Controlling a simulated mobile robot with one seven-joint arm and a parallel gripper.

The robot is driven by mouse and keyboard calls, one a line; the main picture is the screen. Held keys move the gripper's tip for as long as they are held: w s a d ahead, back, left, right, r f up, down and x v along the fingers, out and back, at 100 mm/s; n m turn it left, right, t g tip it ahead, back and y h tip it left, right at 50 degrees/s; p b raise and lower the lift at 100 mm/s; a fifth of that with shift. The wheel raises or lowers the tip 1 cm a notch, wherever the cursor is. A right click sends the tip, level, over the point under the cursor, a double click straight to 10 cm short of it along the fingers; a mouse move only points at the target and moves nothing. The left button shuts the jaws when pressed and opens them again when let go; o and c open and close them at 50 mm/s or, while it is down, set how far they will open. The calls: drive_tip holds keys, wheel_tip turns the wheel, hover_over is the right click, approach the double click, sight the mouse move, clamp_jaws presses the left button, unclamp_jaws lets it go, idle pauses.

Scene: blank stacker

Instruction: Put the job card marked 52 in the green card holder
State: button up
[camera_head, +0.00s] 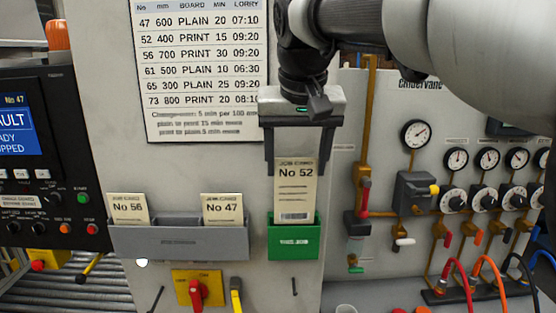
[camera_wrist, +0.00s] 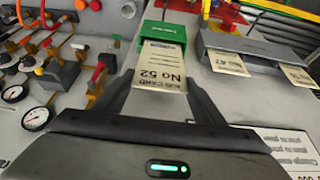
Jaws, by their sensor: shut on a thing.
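The job card marked 52 (camera_head: 296,187) is cream, upright and held between the fingers of my gripper (camera_head: 296,165). Its lower end overlaps the mouth of the green card holder (camera_head: 293,246) on the grey panel. I cannot tell how deep it sits in there. In the wrist view the card (camera_wrist: 163,75) reads upside down between my fingers (camera_wrist: 160,88). Its far end meets the green holder (camera_wrist: 165,33).
A job chart (camera_head: 200,70) hangs above. A red and yellow switch (camera_head: 195,288) is below. Gauges (camera_head: 415,134), pipes and valves crowd the right side.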

sight(296, 178)
drive_tip(key=shift+f+b, duration=1.05)
drive_tip(key=shift+f, duration=0.45)
drive_tip(key=o, duration=1.4)
drive_tip(key=p+v, duration=0.2)
drive_tip(key=v, duration=1.5)
drive_tip(key=shift+s+r+p, duration=0.15)
drive_tip(key=shift+p, duration=0.25)
